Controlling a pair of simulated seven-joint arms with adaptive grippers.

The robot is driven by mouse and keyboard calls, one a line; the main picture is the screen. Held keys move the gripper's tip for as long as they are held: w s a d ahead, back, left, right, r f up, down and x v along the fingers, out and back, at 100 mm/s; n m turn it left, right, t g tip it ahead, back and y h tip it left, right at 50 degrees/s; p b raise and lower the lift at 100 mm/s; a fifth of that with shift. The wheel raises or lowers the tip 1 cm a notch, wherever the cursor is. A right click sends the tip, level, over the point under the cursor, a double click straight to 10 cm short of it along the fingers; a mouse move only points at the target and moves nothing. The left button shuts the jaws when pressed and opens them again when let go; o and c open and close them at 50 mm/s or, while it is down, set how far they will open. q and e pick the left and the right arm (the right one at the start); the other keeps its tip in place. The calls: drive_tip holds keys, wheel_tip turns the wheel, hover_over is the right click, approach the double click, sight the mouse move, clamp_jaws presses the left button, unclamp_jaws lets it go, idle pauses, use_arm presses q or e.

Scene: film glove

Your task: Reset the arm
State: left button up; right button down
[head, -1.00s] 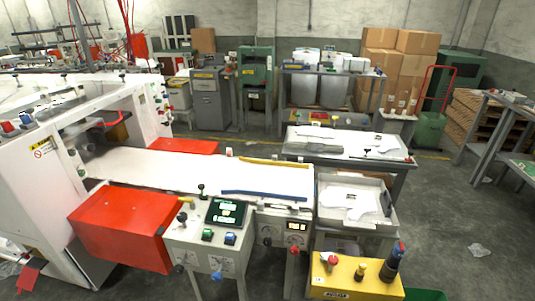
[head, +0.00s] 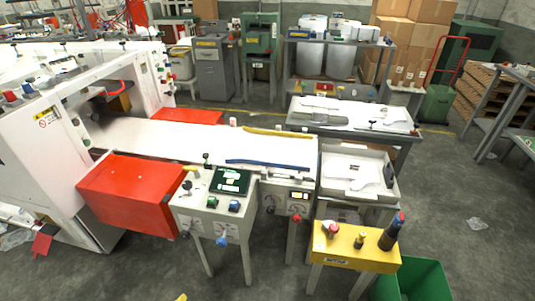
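No arm or gripper of mine shows clearly in the head view. A small yellow piece (head: 181,297) pokes in at the bottom edge; I cannot tell what it is. The white film machine (head: 45,150) stands at the left, with a long white bed (head: 170,140) running to the right. A yellow strip (head: 277,132) and a blue strip (head: 267,165) lie along the bed. A control panel with a dark screen (head: 229,181) and several knobs stands at the front of the bed.
A yellow box (head: 345,252) with buttons and a dark handle stands front right, beside a green bin (head: 415,282). A grey tray (head: 357,172) holds white film pieces. A red box (head: 130,195) juts out under the bed. Open floor lies at the right and front.

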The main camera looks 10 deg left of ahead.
use_arm(q)
drive_tip(key=s+d+f+g+h, duration=0.1)
drive_tip(key=s+f, duration=0.2)
drive_tip(key=f, duration=0.6)
drive_tip(key=s+d+f+n+g+h, duration=0.1)
drive_tip(key=s+d+f, duration=0.1)
drive_tip(key=f, duration=0.7)
drive_tip(key=s+d+f+g, duration=0.1)
drive_tip(key=s+f, duration=0.2)
drive_tip(key=f, duration=0.6)
drive_tip(key=s+f+n+g, duration=0.1)
drive_tip(key=s+f, duration=0.5)
drive_tip(key=s, duration=0.3)
drive_tip(key=s+f+n+h, duration=0.1)
drive_tip(key=s+f, duration=0.6)
drive_tip(key=s, duration=0.1)
drive_tip(key=shift+s+a+f+g, duration=0.25)
drive_tip(key=shift+s+a+g, duration=0.05)
drive_tip(key=shift+s+g, duration=0.1)
